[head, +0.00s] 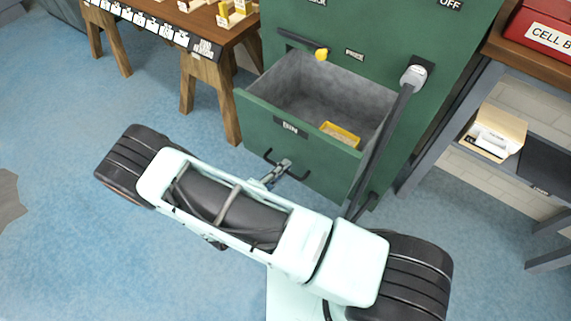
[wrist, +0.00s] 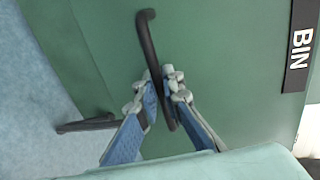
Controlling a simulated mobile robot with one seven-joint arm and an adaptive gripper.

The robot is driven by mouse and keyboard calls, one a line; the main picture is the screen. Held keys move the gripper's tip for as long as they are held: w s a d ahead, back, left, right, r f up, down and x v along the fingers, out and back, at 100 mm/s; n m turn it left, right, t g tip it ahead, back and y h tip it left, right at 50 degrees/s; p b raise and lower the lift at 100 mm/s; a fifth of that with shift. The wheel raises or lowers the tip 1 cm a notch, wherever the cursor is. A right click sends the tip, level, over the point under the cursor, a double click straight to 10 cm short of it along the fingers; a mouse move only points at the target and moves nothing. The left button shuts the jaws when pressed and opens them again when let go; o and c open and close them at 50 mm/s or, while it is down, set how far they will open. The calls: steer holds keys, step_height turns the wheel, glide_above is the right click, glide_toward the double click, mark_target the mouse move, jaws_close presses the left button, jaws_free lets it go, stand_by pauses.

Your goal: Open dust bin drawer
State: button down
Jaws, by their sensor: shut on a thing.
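The dust bin drawer (head: 262,137) is a green drawer labelled BIN in the lower part of a green cabinet. It stands pulled out, and its grey inside shows. A yellow object (head: 340,135) lies in it. My gripper (head: 278,172) is at the dark bar handle on the drawer's front. In the wrist view the fingers (wrist: 163,95) are closed around the handle (wrist: 148,40), one on each side. The BIN label (wrist: 300,45) shows at the right of the wrist view. My arm hides part of the floor below the drawer.
The green cabinet (head: 350,25) carries a long dark lever (head: 385,140) at the drawer's right. A wooden table (head: 215,70) stands at the left, and a shelf with a red box (head: 540,30) at the right. Blue floor (head: 60,120) is open at the left.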

steer(key=c, duration=2)
jaws_free()
steer(key=shift+c, duration=0.2)
steer(key=v, duration=1.2)
